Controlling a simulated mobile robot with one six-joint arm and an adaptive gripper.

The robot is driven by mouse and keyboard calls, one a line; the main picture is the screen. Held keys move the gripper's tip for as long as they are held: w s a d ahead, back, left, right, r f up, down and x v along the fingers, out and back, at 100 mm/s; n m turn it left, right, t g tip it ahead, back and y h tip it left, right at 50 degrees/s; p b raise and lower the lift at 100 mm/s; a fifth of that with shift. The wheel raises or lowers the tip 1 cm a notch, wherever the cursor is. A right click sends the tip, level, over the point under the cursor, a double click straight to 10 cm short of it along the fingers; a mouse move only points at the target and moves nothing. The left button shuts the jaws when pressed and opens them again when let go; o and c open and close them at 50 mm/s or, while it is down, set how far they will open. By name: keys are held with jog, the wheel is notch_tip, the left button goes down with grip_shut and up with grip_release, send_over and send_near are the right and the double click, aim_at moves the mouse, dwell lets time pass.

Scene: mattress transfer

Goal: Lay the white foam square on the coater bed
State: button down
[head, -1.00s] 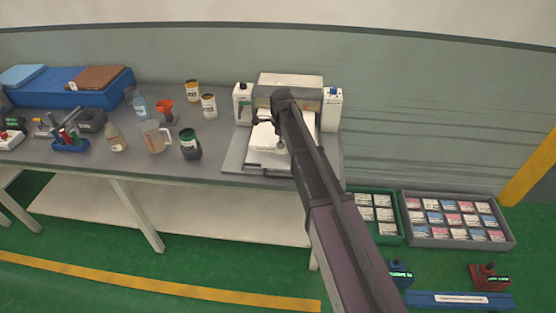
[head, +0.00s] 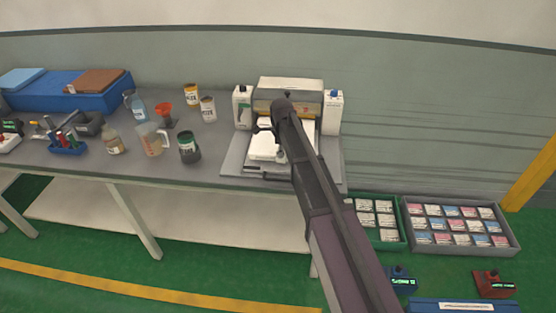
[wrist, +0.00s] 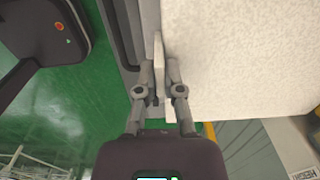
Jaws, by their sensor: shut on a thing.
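The white foam square (wrist: 235,55) fills the upper right of the wrist view. It also shows in the head view (head: 263,150), over the front part of the coater bed (head: 236,164). My gripper (wrist: 158,68) is shut on the foam's near-left edge; in the head view my gripper (head: 273,142) is partly hidden by my arm. The coater (head: 290,87) stands behind, with a white top and a pillar on each side. My arm covers the right part of the bed, and I cannot tell whether the foam touches it.
Bottles, jars and a beaker (head: 152,139) stand on the bench left of the coater. A green tray (head: 403,222) and a grey tray (head: 518,245) of small packs lie on the floor at right. Bare bench lies in front of the beaker.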

jog(key=shift+f+b, duration=1)
jog(key=shift+f, duration=0.45)
jog(key=c, duration=0.8)
grip_release()
jog(key=shift+o, duration=0.2)
notch_tip(320, 180, up, 12)
jog(key=p, duration=1.2)
jog(key=shift+s, duration=0.1)
jog(key=shift+r, duration=0.2)
